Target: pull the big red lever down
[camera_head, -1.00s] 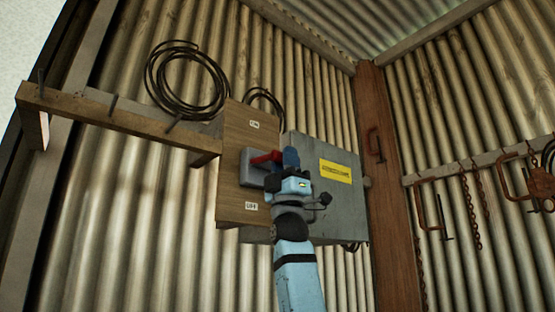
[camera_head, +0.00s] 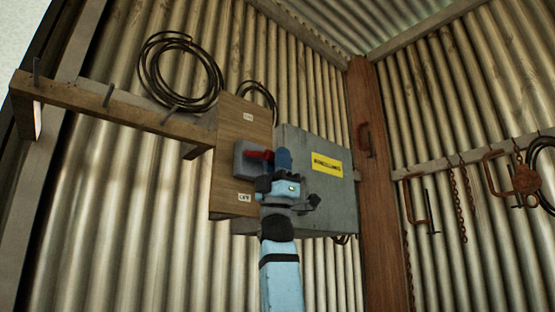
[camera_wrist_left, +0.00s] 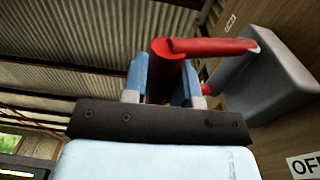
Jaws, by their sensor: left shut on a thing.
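The big red lever (camera_head: 262,155) sticks out from a grey switch housing (camera_head: 243,160) on a wooden board (camera_head: 232,185). It looks roughly level, between the ON label (camera_head: 248,117) above and the OFF label (camera_head: 244,198) below. My left gripper (camera_head: 284,160) is at the lever's outer end. In the left wrist view the red lever (camera_wrist_left: 215,47) runs from the housing (camera_wrist_left: 265,80) to between my blue fingers (camera_wrist_left: 166,75), which are shut on its end. The fingers hide part of the lever in the head view. My right gripper is not in view.
A grey metal box (camera_head: 318,195) with a yellow label (camera_head: 327,164) stands just right of and behind my gripper. A wooden rail (camera_head: 110,110) with nails runs left of the board. Coiled cable (camera_head: 180,72) hangs above. Chains and clamps hang on the right wall.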

